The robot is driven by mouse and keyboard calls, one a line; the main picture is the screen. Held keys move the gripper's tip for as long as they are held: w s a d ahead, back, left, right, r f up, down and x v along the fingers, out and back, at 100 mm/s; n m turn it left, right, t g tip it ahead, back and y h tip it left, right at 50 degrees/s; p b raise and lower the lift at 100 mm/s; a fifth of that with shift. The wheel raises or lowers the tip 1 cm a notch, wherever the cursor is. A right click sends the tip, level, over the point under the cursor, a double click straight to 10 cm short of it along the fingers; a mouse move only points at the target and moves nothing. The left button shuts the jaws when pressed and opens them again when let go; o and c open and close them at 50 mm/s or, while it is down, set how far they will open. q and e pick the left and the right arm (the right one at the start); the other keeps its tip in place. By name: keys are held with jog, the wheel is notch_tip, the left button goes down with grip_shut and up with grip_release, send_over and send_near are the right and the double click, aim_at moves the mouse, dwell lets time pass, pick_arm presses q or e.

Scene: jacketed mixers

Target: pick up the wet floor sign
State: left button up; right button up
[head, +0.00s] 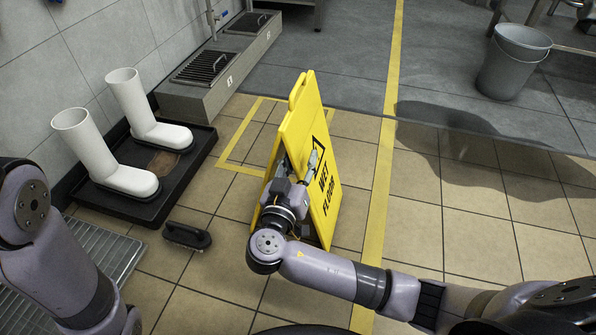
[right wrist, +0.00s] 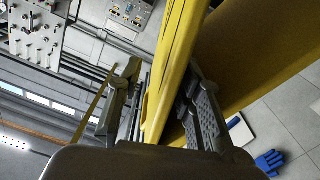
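The yellow wet floor sign (head: 325,187) stands upright on the tiles in the middle of the head view, with a handle loop at its top. My right gripper (head: 308,163) is at the sign's side edge. In the right wrist view, the yellow panel edge (right wrist: 172,75) runs between the two spread fingers (right wrist: 158,90), with a gap beside the left finger. The right gripper is open around the edge. My left arm shows at the lower left; its gripper is out of view.
White boots (head: 125,178) stand in a black tray (head: 196,160) at the left. A dark brush (head: 187,236) lies near the sign. A grey bucket (head: 513,62) stands at the far right. Yellow floor tape (head: 382,170) passes right of the sign; tiles beyond it are clear.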

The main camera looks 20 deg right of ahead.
aim_at(305, 144)
jog(key=shift+w+d+f+b, duration=0.2)
jog(key=shift+w+b, duration=0.3)
jog(key=b+x, duration=0.1)
jog(key=x, duration=0.1)
jog(key=b+x, duration=0.1)
jog(key=shift+w+a+f+b, duration=0.1)
jog(key=shift+w+f+b, duration=0.15)
jog(key=shift+b, duration=0.1)
jog(key=shift+w+d+r, duration=0.15)
jog(key=shift+w+d, duration=0.15)
jog(key=shift+w, duration=0.15)
jog(key=shift+c, duration=0.4)
grip_shut()
jog(key=shift+r, duration=0.2)
